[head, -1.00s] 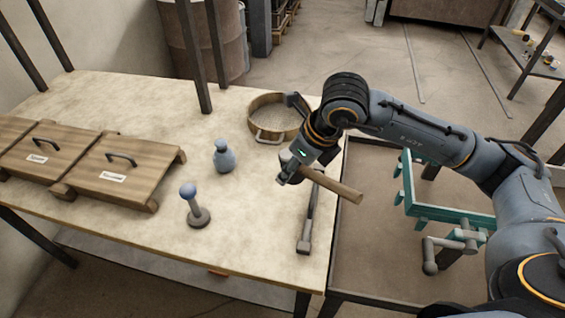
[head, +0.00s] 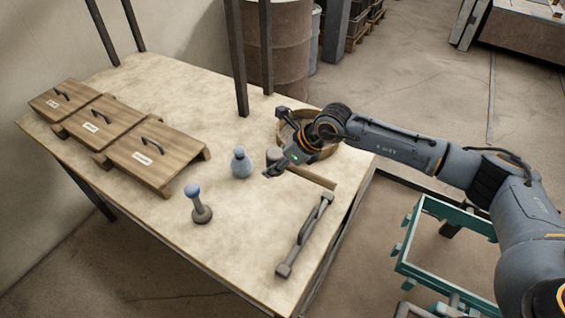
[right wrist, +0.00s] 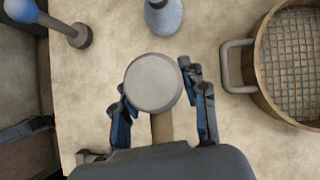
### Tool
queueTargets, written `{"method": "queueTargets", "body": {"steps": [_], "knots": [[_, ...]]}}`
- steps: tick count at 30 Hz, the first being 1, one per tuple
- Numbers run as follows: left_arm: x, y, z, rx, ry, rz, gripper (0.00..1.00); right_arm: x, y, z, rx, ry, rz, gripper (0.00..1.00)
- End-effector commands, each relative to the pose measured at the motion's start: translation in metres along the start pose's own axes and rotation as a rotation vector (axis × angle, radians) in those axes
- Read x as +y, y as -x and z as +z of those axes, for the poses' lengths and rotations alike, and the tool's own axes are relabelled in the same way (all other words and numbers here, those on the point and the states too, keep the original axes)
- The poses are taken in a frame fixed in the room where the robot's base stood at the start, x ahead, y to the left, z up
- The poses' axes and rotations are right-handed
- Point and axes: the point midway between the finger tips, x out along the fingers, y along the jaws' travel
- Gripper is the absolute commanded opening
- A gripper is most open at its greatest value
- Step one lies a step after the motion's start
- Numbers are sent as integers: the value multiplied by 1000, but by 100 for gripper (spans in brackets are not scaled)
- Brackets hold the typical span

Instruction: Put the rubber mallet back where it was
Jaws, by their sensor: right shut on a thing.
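The rubber mallet has a grey cylindrical head (head: 274,155) and a wooden handle (head: 318,178). My right gripper (head: 284,165) is shut on the mallet, over the right part of the pale table. In the right wrist view the round face of the mallet head (right wrist: 153,83) shows, with the handle running back between the two fingers (right wrist: 160,110). The handle is roughly level and points right in the head view. I cannot tell whether the mallet touches the table top. My left gripper is not in view.
A round sieve (head: 333,150) sits behind my gripper. A blue-knobbed tool (head: 199,204) and a long metal tool (head: 304,238) are nearer the front. The front middle is clear.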

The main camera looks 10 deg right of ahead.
Motion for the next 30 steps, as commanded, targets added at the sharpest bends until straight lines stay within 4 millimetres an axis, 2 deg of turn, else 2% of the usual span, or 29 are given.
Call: {"method": "queueTargets", "body": {"steps": [1,5,10,18,24,30], "knots": [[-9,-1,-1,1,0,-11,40,0,-1,0,-3,1,0,0],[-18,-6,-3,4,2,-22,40,0,-7,-5,-2,1,0,0],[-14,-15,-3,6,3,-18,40,0,-20,-14,-1,0,0,0],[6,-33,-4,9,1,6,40,0,-44,-32,-1,-2,0,0],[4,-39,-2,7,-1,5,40,0,-53,-39,-2,-1,0,0],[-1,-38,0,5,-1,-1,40,-1,-54,-39,-2,-1,-1,0]]}}
